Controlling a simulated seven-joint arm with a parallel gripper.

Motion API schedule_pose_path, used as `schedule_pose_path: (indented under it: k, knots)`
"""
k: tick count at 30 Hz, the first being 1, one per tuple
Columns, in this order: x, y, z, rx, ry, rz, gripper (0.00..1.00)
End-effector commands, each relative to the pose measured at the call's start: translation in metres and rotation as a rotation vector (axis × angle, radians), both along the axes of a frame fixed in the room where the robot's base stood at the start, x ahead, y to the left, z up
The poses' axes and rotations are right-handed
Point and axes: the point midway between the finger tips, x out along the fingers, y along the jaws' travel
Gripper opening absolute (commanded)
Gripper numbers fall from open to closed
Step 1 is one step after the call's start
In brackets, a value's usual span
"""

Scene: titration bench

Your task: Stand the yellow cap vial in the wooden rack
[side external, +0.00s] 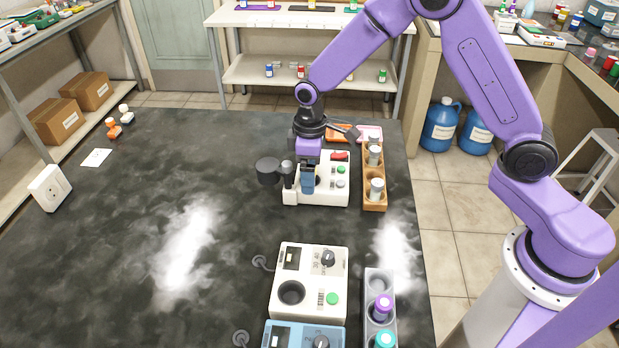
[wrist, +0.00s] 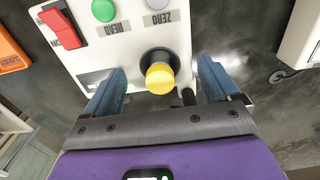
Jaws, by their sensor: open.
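The yellow cap vial (wrist: 160,78) stands in the round well of a white instrument (wrist: 120,40), its cap towards my camera in the wrist view. My gripper (wrist: 161,72) is open, with one blue finger on each side of the cap and a gap on both sides. In the side view my gripper (side external: 308,186) points down over the white instrument (side external: 337,196) and hides the vial. The wooden rack (side external: 374,206) stands just right of the instrument. It holds grey-capped vials (side external: 377,188); I cannot tell clearly which of its holes are free.
A dark round lid (side external: 268,170) sticks out left of the instrument. A second white device (side external: 285,312), a blue device (side external: 282,334) and a grey rack (side external: 371,281) with purple and teal caps are nearer the front.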

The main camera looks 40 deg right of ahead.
Motion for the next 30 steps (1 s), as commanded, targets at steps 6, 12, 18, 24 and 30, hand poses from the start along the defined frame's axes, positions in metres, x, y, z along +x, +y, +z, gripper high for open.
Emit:
schedule_pose_path:
  k: [6, 12, 18, 24, 30]
  knots:
    - [0.0, 0.0, 0.0, 0.0, 0.0, 0.0, 0.6]
    - [0.0, 0.0, 0.0, 0.0, 0.0, 0.0, 0.12]
    - [0.0, 0.0, 0.004, 0.001, -0.001, 0.0, 0.11]
    - [0.0, 0.0, 0.018, 0.001, -0.002, 0.0, 0.11]
    - [0.001, 0.0, 0.031, 0.001, -0.002, 0.0, 0.11]
